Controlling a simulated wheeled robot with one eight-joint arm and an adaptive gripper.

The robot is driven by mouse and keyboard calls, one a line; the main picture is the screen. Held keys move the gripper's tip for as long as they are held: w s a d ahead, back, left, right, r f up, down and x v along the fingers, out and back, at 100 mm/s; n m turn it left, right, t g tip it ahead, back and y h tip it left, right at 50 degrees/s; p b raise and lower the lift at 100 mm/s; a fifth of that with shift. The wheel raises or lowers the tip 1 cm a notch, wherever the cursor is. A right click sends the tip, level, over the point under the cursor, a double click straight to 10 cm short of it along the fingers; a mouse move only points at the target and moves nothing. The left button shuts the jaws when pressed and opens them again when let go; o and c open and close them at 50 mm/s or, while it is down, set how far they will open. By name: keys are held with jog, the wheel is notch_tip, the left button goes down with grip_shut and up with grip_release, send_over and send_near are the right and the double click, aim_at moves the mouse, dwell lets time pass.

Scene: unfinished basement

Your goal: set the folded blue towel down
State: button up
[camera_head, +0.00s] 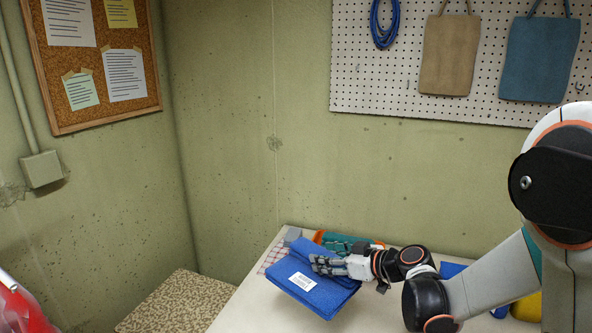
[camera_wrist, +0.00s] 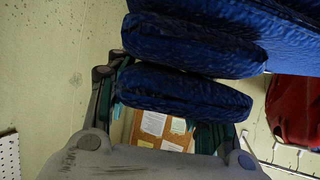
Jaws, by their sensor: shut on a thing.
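The folded blue towel (camera_head: 318,292), with a white label on its upper side, is at the left end of the pale table (camera_head: 262,312). My gripper (camera_head: 328,264) is shut on the towel's edge from the right. I cannot tell whether the towel touches the table or hangs just above it. In the wrist view the towel (camera_wrist: 190,93) shows as thick blue folds across the fingers and hides the fingertips.
A checked cloth (camera_head: 272,256) and a teal and orange item (camera_head: 338,239) lie close behind the towel. Yellow (camera_head: 527,307) and blue (camera_head: 451,270) things lie at right, partly behind my arm. A speckled surface (camera_head: 172,303) is left of the table. A pegboard (camera_head: 400,105) hangs behind.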

jog(key=s+d+r+m+t+h, duration=0.2)
jog(key=s+d+m+h, duration=0.3)
jog(key=d, duration=0.6)
jog(key=shift+d+m+t+h, duration=0.25)
jog(key=shift+m+t+h, duration=0.2)
jog(key=shift+t, duration=0.35)
jog(key=shift+r, duration=0.1)
